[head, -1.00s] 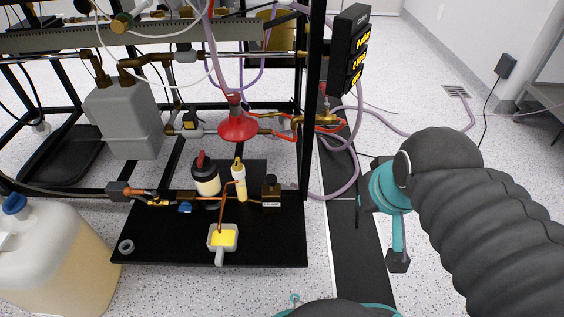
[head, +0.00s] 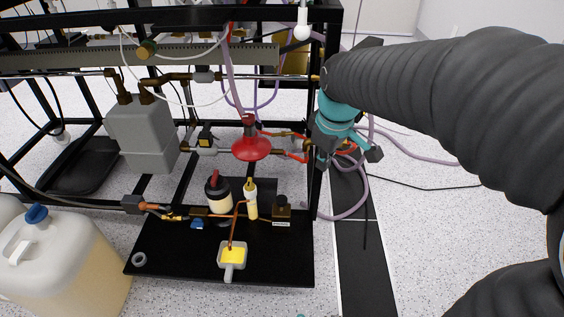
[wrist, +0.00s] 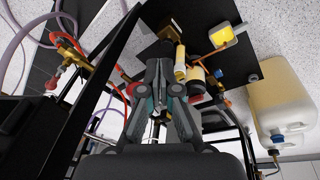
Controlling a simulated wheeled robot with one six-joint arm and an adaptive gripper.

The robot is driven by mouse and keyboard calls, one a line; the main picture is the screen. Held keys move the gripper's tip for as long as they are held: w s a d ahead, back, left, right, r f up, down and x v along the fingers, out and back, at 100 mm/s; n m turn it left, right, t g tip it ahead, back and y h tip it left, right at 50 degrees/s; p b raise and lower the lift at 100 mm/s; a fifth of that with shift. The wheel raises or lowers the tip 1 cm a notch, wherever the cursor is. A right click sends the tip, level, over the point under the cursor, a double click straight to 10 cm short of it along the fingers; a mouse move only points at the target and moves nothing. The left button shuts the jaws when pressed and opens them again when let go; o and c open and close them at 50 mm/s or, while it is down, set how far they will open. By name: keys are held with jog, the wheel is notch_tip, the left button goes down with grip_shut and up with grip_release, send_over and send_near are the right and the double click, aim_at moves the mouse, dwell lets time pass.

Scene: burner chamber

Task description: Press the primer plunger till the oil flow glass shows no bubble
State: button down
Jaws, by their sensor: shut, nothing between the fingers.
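A small dark block with a black knob (head: 281,207) and a white label stands at the right of the black base plate (head: 185,262); it looks like the primer plunger, but the label is unreadable. It also shows just beyond my fingers in the wrist view (wrist: 172,27). Left of it stands a slim pale-yellow cylinder (head: 251,205), possibly the oil flow glass; no bubble can be made out at this size. My gripper (head: 322,163) is shut and empty, by the rack's right front post, above and right of the block. In the wrist view its fingers (wrist: 160,62) point toward the block.
A red-handled cylinder (head: 217,195) and a white cup of yellow liquid (head: 232,257) are on the plate. A red funnel-like part (head: 251,148) hangs above. The black post (head: 317,190) stands close to my gripper. A large jug (head: 70,262) is at left.

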jog(key=w+a+f+n+g+p, duration=0.1)
jog(key=w+a+f+n, duration=0.35)
jog(key=w, duration=0.25)
jog(key=n+g+p, duration=0.1)
jog(key=n, duration=0.2)
send_over(281, 199)
notch_tip(281, 199, down, 5)
jog(key=shift+f, duration=0.1)
notch_tip(281, 199, down, 14)
jog(key=shift+r+b, duration=0.1)
jog(key=shift+b, duration=0.9)
